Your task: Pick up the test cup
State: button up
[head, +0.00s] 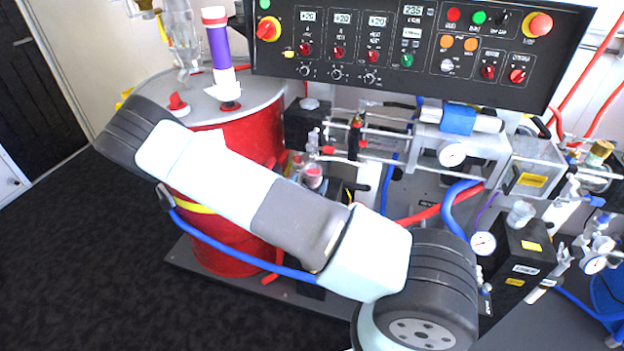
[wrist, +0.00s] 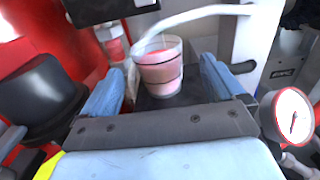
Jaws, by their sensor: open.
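The test cup (wrist: 160,72) is a clear cup with pink liquid in it. In the wrist view it stands upright on a dark surface, ahead of my gripper and between the lines of its two fingers. In the head view a small cup with pink content (head: 313,176), seemingly the same one, shows just behind my arm. My gripper (wrist: 163,66) is open, with one blue finger on each side of the cup and visible gaps to it. I cannot tell how far the fingertips reach along the cup. In the head view my gripper is hidden by my arm.
A pale curved hose (wrist: 195,14) passes close behind the cup's rim. A black rounded part (wrist: 40,98) is left of my gripper and a pressure gauge (wrist: 291,117) right. A red drum (head: 225,245) stands left, a control panel (head: 410,45) above. The dark floor (head: 80,260) at left is clear.

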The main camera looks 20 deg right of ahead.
aim_at(310, 178)
jog(key=shift+x, duration=2.85)
jog(key=shift+a+r, duration=0.1)
jog(key=shift+a, duration=0.05)
jog(key=c, duration=1.2)
jog(key=shift+w, duration=0.1)
jog(key=shift+c, duration=0.2)
